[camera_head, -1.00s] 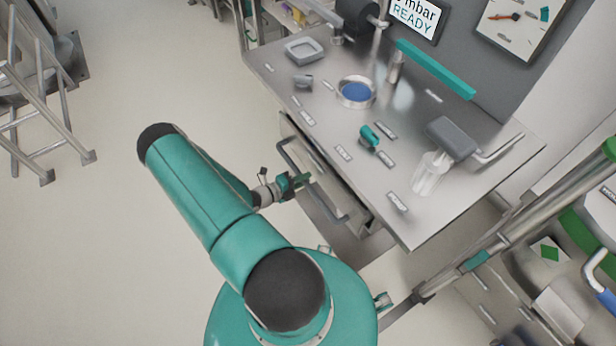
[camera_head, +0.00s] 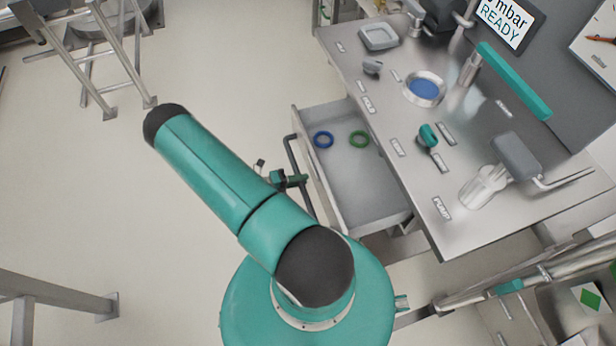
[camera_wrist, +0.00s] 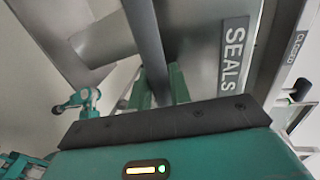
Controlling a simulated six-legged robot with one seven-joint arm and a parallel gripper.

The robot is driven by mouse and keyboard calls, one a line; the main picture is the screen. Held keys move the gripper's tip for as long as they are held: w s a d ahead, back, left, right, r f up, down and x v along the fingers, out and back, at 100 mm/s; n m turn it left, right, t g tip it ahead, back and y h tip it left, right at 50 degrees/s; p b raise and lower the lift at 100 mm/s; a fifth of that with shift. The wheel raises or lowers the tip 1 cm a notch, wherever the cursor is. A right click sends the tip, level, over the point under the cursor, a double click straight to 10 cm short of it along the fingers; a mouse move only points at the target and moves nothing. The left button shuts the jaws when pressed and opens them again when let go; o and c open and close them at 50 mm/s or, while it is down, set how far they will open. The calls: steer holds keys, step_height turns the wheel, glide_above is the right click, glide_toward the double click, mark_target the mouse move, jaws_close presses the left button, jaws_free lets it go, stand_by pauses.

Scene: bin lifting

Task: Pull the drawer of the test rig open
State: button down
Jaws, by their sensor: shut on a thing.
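The drawer (camera_head: 365,190) of the test rig stands open, pulled out from under the steel worktop (camera_head: 440,215). In the wrist view the handle (camera_wrist: 147,45) runs down between my two green fingers (camera_wrist: 160,88). The drawer front beside it carries a "SEALS" label (camera_wrist: 232,55). My arm hides part of the drawer's near side in the head view.
Metal steps (camera_head: 100,60) stand at the upper left. The floor left of the drawer is clear.

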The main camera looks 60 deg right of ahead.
steer(key=shift+w, duration=0.1)
steer(key=c, duration=1.3)
jaws_free()
steer(key=v, duration=1.4)
steer(key=shift+r, duration=0.15)
steer(key=w+a+r+m+t+y, duration=0.25)
steer(key=r+m, duration=0.25)
steer(key=r, duration=0.4)
steer(key=w+a+r+m+t+y, duration=0.15)
steer(key=a+r+m, duration=0.3)
steer(key=r, duration=0.45)
steer(key=w+a+r+m+t+y, duration=0.1)
steer(key=w+a+r+m+y, duration=0.3)
steer(key=r, duration=0.6)
steer(key=s+a+r+m+t+y, duration=0.1)
steer(key=s+a+r+m+t, duration=0.2)
steer(key=r, duration=0.4)
steer(key=s+a+r+m+t+y, duration=0.1)
steer(key=s+a+r+m+t, duration=0.2)
steer(key=s+r+m+t, duration=0.1)
steer(key=s+a+r+m+t+y, duration=0.2)
steer(key=s+a+r+m+t, duration=0.2)
steer(key=r, duration=0.6)
steer(key=shift+s+m, duration=1.1)
steer(key=shift+m, duration=0.55)
